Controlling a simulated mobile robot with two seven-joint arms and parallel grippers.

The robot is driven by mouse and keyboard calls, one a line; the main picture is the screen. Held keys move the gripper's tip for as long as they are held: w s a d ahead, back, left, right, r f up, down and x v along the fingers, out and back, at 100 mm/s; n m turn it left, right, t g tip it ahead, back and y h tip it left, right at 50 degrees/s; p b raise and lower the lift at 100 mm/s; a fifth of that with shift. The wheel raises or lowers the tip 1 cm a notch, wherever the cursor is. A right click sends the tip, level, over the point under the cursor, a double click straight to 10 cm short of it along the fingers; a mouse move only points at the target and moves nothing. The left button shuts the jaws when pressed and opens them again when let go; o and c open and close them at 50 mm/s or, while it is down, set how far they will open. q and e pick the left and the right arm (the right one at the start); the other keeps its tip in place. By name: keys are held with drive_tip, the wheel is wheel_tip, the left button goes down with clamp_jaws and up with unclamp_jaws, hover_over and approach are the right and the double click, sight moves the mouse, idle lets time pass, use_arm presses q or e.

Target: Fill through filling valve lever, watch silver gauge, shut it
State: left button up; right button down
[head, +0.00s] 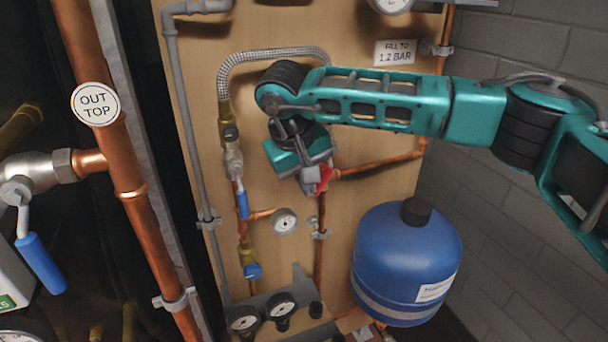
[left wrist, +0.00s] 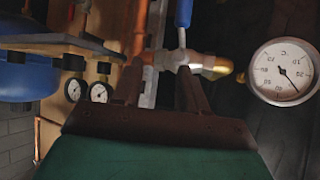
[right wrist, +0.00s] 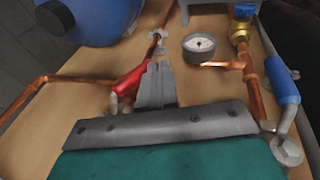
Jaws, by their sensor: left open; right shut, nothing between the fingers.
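My right gripper (head: 314,184) is shut and empty in front of the wooden board. Its fingers (right wrist: 157,84) are right beside a red lever (right wrist: 133,78) on a copper pipe; whether they touch is unclear. The red lever shows partly behind the gripper in the head view (head: 325,178). A small silver-rimmed gauge (head: 285,221) sits left of that pipe and also shows in the right wrist view (right wrist: 199,45); its reading is too small to tell. A blue lever (head: 242,204) hangs down below the braided hose (head: 270,55). My left gripper (left wrist: 158,92) is open near a valve (left wrist: 185,62) with a blue handle.
A blue vessel (head: 405,262) stands at the lower right. A sign (head: 395,53) reads "FILL TO 1.2 BAR", with a gauge (head: 393,3) cut off above. Two dark-rimmed gauges (head: 280,309) (head: 243,321) are below. A thick copper pipe (head: 128,180) runs at left.

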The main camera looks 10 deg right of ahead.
drive_tip(key=shift+w+d+f, duration=0.15)
drive_tip(key=shift+d+f, duration=0.45)
drive_tip(key=shift+f, duration=0.1)
drive_tip(key=shift+d, duration=0.1)
drive_tip(key=s+a+r, duration=0.2)
drive_tip(key=s+a, duration=0.1)
drive_tip(key=a, duration=0.3)
drive_tip(key=s+a+r, duration=0.2)
drive_tip(key=a+r, duration=0.1)
drive_tip(key=a, duration=0.3)
drive_tip(key=s+d+r+t+p, duration=0.2)
drive_tip(key=d+r+t, duration=0.1)
drive_tip(key=d+r, duration=0.4)
drive_tip(key=d+r+x, duration=0.1)
drive_tip(key=d+x, duration=0.2)
drive_tip(key=x, duration=0.9)
drive_tip(key=shift+w+f+n+p, duration=0.3)
drive_tip(key=shift+w+n+p, duration=0.05)
drive_tip(key=shift+n, duration=0.05)
